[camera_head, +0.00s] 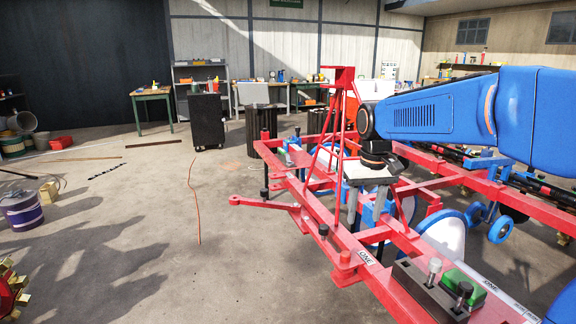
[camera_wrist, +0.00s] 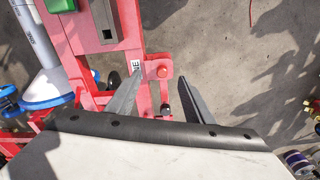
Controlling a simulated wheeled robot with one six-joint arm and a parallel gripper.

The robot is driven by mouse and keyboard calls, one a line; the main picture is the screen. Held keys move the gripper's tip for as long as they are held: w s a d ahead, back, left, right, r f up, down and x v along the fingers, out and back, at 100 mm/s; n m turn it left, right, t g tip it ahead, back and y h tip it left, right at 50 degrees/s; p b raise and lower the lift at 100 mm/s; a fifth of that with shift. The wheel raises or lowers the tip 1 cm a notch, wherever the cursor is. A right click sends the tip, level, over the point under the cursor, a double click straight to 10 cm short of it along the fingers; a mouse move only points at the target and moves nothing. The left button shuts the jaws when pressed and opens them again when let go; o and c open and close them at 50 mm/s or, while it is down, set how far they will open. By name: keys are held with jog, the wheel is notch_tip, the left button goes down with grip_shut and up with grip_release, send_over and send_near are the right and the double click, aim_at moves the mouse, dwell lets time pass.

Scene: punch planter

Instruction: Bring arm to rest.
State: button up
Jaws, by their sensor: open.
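My gripper (camera_head: 365,218) hangs at the end of my blue arm, pointing down over the red planter frame (camera_head: 310,213). Its two fingers are apart with nothing between them. In the wrist view my gripper (camera_wrist: 160,76) shows open, with a red bracket with a round red knob (camera_wrist: 162,72) seen past the fingers. The red frame (camera_wrist: 122,25) runs along the left of that bracket. I cannot tell how far the fingertips are above the frame.
A dark tool block (camera_head: 430,290) and a green box (camera_head: 462,283) sit on the frame's near beam. A red upright mast (camera_head: 341,110) stands behind my gripper. A purple bucket (camera_head: 22,210) stands at the left. The concrete floor (camera_head: 120,250) left of the planter is mostly clear.

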jog(key=s+d+f+t, duration=0.1)
jog(key=s+f, duration=0.1)
jog(key=s, duration=0.7)
jog(key=s+d+f+t, duration=0.1)
jog(key=s+d+f, duration=0.1)
jog(key=s, duration=0.7)
jog(key=s+d+f+t, duration=0.2)
jog(key=s+f, duration=0.2)
jog(key=s, duration=0.5)
jog(key=shift+s+m, duration=0.15)
jog(key=shift+m, duration=0.25)
